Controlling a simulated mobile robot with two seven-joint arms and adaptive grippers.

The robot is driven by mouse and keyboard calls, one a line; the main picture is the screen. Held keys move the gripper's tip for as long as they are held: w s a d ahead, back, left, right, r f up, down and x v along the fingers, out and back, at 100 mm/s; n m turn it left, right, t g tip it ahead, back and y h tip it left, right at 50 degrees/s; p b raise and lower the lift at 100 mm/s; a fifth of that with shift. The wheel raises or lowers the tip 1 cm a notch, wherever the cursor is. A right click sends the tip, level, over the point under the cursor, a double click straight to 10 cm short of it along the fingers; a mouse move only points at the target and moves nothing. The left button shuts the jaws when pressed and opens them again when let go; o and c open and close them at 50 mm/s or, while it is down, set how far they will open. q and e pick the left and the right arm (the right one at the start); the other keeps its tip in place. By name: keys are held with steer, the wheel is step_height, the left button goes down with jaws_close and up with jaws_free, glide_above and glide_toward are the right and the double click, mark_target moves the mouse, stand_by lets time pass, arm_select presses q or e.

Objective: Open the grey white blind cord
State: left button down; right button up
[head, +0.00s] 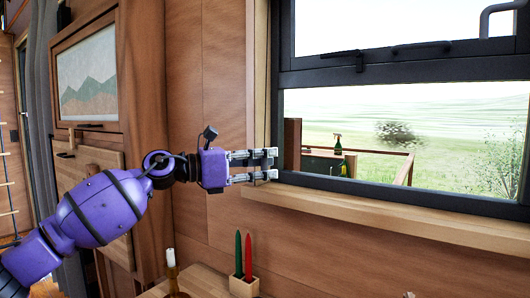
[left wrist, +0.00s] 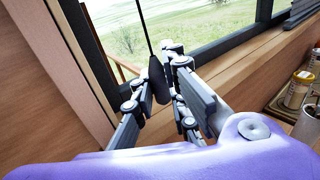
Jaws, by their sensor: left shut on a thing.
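My left gripper (head: 268,164) is at the left edge of the window in the head view, its two fingers pointing right just above the sill. In the left wrist view, the fingers of my left gripper (left wrist: 166,75) are on either side of a dark grey cord handle (left wrist: 158,80). A thin dark cord runs up from this handle and out of the top of the picture. The gripper is shut on the handle. In the head view the handle is mostly hidden by the fingers. My right gripper is not in view.
The dark-framed window (head: 400,74) and its wooden sill (head: 400,215) lie to the right of the gripper. Below stand a small holder (head: 244,287) with red and green candles and another candle (head: 171,258). Jars (left wrist: 298,88) show at right in the left wrist view.

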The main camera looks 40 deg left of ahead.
arm_select(q)
steer(key=shift+f, duration=0.1)
stand_by(0.3)
steer(key=c, duration=1.7)
jaws_free()
steer(key=shift+c, duration=0.2)
steer(key=v, duration=1.2)
